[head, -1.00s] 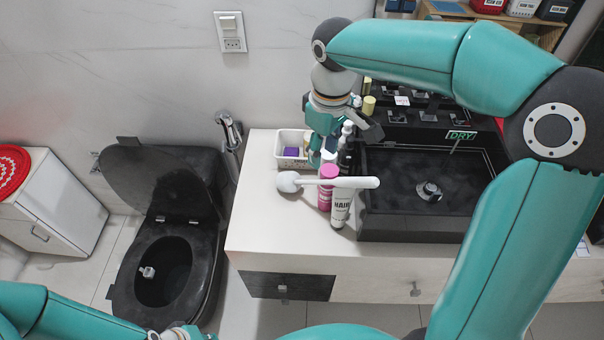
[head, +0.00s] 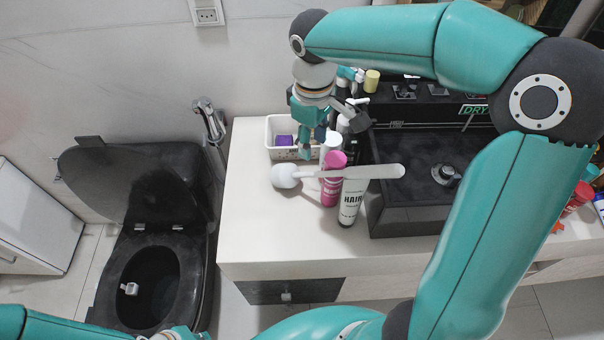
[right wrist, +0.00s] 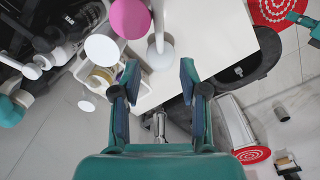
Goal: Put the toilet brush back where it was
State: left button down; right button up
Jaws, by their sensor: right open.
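The toilet brush (head: 366,172) is white, with a rounded head at the left and a long handle pointing right. In the head view it lies across the front of a pink bottle (head: 332,190) and a white HAIR tube (head: 351,203); I cannot tell what supports it. In the right wrist view the brush (right wrist: 160,54) shows its rounded end just beyond the fingers. My right gripper (head: 330,138) points down behind the brush, near the bottles. It is open, with nothing between its fingers (right wrist: 158,80). Only part of my left arm shows at the bottom left; its fingers are out of view.
A white basket (head: 270,140) with a purple item stands behind on the counter (head: 250,235). A black sink (head: 405,215) is to the right. A black toilet (head: 105,275) with raised lid stands left, beside a wall sprayer (head: 207,115). The counter's front left is clear.

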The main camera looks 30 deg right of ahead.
aim_at(325, 174)
notch_tip(325, 174, down, 11)
jog(key=shift+w+d, duration=0.1)
jog(key=shift+d, duration=0.05)
grip_shut()
dwell(0.5)
